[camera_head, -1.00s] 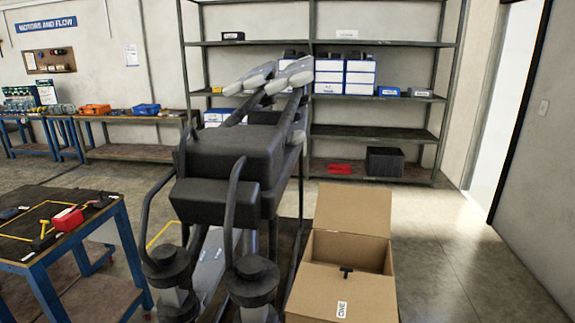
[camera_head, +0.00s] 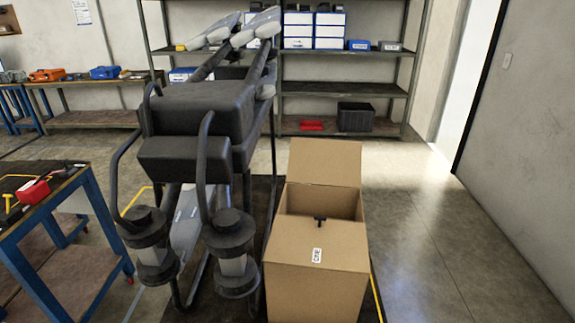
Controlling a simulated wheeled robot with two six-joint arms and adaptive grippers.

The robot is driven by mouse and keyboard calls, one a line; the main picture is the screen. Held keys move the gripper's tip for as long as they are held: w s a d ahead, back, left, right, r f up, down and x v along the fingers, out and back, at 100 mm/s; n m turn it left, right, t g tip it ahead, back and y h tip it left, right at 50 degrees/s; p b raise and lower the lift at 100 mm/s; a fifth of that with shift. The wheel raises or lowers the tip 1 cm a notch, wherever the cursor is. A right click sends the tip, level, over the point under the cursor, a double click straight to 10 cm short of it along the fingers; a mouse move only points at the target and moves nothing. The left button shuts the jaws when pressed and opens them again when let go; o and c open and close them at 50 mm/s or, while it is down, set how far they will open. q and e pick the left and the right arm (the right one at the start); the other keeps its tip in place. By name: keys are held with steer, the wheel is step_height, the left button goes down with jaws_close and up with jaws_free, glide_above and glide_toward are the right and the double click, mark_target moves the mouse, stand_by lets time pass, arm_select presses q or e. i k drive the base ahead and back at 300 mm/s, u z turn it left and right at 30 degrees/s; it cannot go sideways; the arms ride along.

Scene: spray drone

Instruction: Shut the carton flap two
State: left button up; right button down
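The cardboard carton (camera_head: 290,289) stands on the floor at lower centre. Its far flap (camera_head: 325,162) stands upright at the back. A near flap (camera_head: 318,240) with a small white label lies over the front part of the top, and the opening between them shows the inside. A small black part (camera_head: 320,221) is at the near edge of the opening. Neither of my grippers is in view.
The dark spray drone (camera_head: 200,125) stands directly left of the carton, on a stand. A blue-legged table (camera_head: 78,196) is at far left. Shelving (camera_head: 340,88) lines the back wall. The floor right of the carton is clear.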

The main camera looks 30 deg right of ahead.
mark_target(311, 161)
steer(key=u, duration=2.15)
steer(key=k, duration=2.55)
steer(key=z, duration=3.15)
steer(key=i, duration=4.45)
steer(key=u, duration=1.05)
